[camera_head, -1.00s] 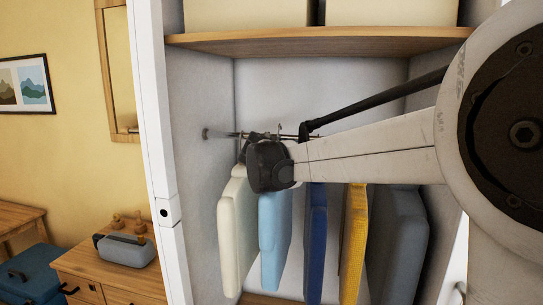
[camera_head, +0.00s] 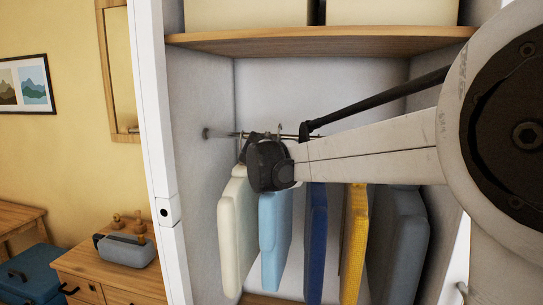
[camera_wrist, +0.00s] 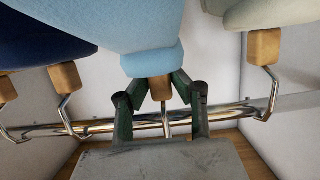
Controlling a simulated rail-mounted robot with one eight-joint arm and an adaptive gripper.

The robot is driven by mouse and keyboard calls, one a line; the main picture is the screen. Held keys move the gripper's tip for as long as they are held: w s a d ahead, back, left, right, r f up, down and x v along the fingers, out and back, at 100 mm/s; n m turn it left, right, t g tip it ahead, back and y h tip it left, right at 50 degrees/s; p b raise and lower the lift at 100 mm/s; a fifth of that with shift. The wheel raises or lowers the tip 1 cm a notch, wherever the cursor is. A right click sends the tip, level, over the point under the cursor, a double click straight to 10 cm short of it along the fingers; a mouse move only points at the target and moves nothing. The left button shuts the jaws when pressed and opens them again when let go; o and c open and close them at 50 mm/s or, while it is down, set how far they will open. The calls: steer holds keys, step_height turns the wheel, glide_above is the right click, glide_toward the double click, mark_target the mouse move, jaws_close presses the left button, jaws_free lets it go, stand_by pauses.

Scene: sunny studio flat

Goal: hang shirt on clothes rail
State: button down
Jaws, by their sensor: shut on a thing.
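The light blue shirt (camera_head: 273,240) hangs inside the wardrobe, between a cream shirt (camera_head: 236,238) and a navy shirt (camera_head: 315,240). In the wrist view the light blue shirt (camera_wrist: 150,58) has a wooden hanger block (camera_wrist: 159,89) at its neck. My gripper (camera_wrist: 159,86) is shut on that block, one dark green finger on each side. The metal hook (camera_wrist: 168,122) runs from the block to the clothes rail (camera_wrist: 100,128); whether it bears on the rail is hidden. In the head view my wrist covers the fingers and part of the rail (camera_head: 225,134).
A yellow shirt (camera_head: 353,240) and a grey shirt (camera_head: 400,240) hang farther right. A wooden shelf (camera_head: 320,42) with pale boxes is above the rail. The white wardrobe side wall (camera_head: 200,180) is close left. A drawer unit (camera_head: 110,272) stands outside.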

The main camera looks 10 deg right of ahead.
steer(key=shift+f+b, duration=0.9)
steer(key=shift+f, duration=0.45)
stand_by(0.5)
steer(key=c, duration=1.4)
jaws_free()
steer(key=shift+s, duration=0.1)
steer(key=shift+c, duration=0.2)
steer(key=shift+s, duration=0.1)
